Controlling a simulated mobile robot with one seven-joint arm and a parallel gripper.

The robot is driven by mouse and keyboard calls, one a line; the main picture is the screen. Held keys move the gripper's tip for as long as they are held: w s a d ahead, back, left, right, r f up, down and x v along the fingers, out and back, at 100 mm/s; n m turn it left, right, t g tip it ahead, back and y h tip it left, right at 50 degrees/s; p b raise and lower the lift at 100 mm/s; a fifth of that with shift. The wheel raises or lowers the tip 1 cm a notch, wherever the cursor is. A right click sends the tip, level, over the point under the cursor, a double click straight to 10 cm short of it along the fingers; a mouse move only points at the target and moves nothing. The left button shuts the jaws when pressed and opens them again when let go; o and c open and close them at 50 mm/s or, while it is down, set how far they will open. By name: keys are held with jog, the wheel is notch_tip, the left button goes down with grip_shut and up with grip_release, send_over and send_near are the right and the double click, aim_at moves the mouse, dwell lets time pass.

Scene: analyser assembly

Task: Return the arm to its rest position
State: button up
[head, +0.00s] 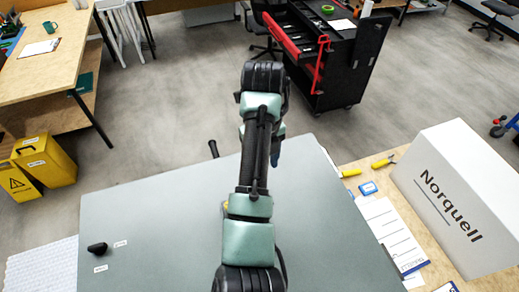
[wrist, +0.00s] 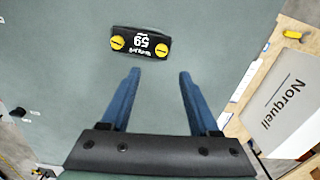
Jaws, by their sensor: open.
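My arm rises through the middle of the head view and bends away over a grey-green panel (head: 150,215). My gripper (wrist: 160,74) shows in the wrist view with its two blue fingers spread apart and nothing between them. In the head view only a bit of blue finger shows beside the arm. A black module (wrist: 140,43) with two yellow knobs and the number 59 sits on the panel beyond the fingertips, apart from them. In the head view my arm mostly hides it.
A white Norquell box (head: 455,200) stands on the wooden bench at right, near papers (head: 388,232) and yellow-handled tools (head: 383,161). A black knob (head: 97,248) sits on the panel at left. A red and black tool cart (head: 330,60) stands behind. Open floor lies between.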

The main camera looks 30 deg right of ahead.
jog(key=w+r+n+t+h+b, duration=0.5)
jog(key=w+r+n+t+b, duration=0.4)
jog(key=w+r+n, duration=0.4)
jog(key=s+a+r+n+t+b, duration=0.2)
jog(key=a+r+n+t+b, duration=0.1)
jog(key=a+r+n+t, duration=0.6)
jog(key=s+a+r+n+t+y+b, duration=0.5)
jog(key=s+a+r+n+t, duration=0.4)
jog(key=s, duration=0.8)
jog(key=a+r+n, duration=0.3)
jog(key=r+n, duration=0.2)
jog(key=n, duration=0.1)
jog(key=shift+a+r+n, duration=0.3)
jog(key=shift+a+r, duration=0.05)
jog(key=shift+r, duration=0.05)
jog(key=shift+c, duration=0.2)
